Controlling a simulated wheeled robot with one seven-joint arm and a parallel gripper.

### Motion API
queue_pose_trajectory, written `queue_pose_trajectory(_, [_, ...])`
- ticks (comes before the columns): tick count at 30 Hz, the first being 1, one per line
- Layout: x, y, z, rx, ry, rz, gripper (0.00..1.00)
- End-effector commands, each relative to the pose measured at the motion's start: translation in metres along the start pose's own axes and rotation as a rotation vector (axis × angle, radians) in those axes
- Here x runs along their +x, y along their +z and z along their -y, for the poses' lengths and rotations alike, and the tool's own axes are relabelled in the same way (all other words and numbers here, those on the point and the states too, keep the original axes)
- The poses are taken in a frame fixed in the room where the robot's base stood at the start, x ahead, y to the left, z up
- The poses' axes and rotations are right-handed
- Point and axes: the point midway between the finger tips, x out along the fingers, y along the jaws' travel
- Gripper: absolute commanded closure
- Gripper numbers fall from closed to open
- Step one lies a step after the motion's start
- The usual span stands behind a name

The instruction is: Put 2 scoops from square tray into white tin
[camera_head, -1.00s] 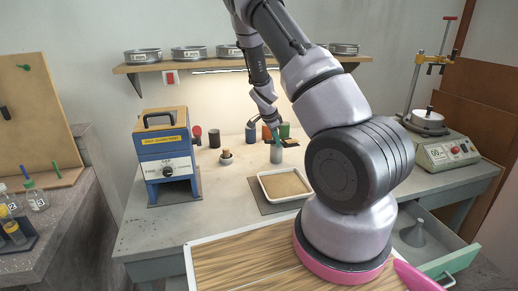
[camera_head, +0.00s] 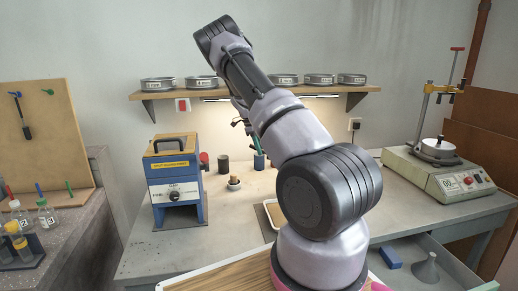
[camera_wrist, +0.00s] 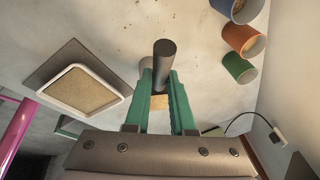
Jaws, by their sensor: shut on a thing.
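The square tray (camera_wrist: 82,90) has a white rim and holds tan, sandy material. It lies on a dark mat left of my gripper in the wrist view, and my arm hides much of it in the head view (camera_head: 272,214). My gripper (camera_wrist: 162,84) has teal fingers shut on a dark cylindrical handle (camera_wrist: 165,56), seemingly the scoop's. A small tan patch shows between the fingers; I cannot tell whether it is part of the scoop. A pale rounded thing (camera_wrist: 146,64) behind the fingers may be the white tin; its inside is hidden.
Blue (camera_wrist: 236,8), orange (camera_wrist: 243,40) and green (camera_wrist: 239,68) tins stand right of my gripper. A blue box device (camera_head: 175,182) and a small cup (camera_head: 234,183) stand on the bench. A shelf (camera_head: 255,94) with sieves runs behind.

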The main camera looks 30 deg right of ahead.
Motion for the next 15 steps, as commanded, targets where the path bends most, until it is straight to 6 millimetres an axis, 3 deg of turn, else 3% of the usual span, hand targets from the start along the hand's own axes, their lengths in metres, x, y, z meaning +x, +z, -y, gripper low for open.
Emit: queue_pose_trajectory(15, [-0.009, -0.021, 0.005, 0.054, 0.033, 0.295, 1.00])
